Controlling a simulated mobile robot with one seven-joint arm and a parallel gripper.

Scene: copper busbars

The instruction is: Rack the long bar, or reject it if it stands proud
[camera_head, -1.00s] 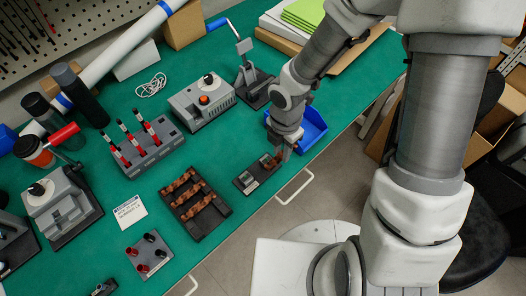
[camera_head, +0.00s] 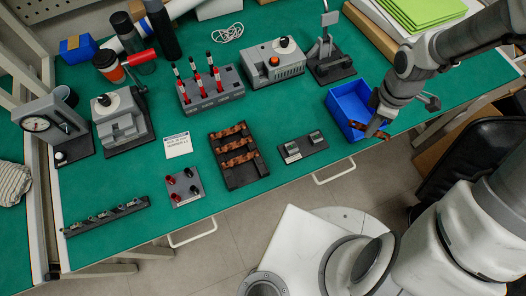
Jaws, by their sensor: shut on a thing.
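My gripper (camera_head: 374,128) is shut on a copper bar (camera_head: 356,125) at the front right part of the blue bin (camera_head: 341,103). The gripper hides the bar's middle; copper shows on both sides of the fingers. I cannot tell whether the bar touches the bin. A dark fixture with two grey blocks (camera_head: 302,147) lies left of the bin, with no bar visible on it. A dark tray (camera_head: 246,178) further left holds several twisted copper bars (camera_head: 238,158). A dark strip with several small clips (camera_head: 106,216) lies at the front left.
A stand with red-handled tools (camera_head: 212,98), a grey box with an orange button (camera_head: 275,66) and an upright lever press (camera_head: 329,62) stand behind. A terminal block (camera_head: 183,187) and a white card (camera_head: 178,145) lie left of the tray. The table's front edge is close to the bin.

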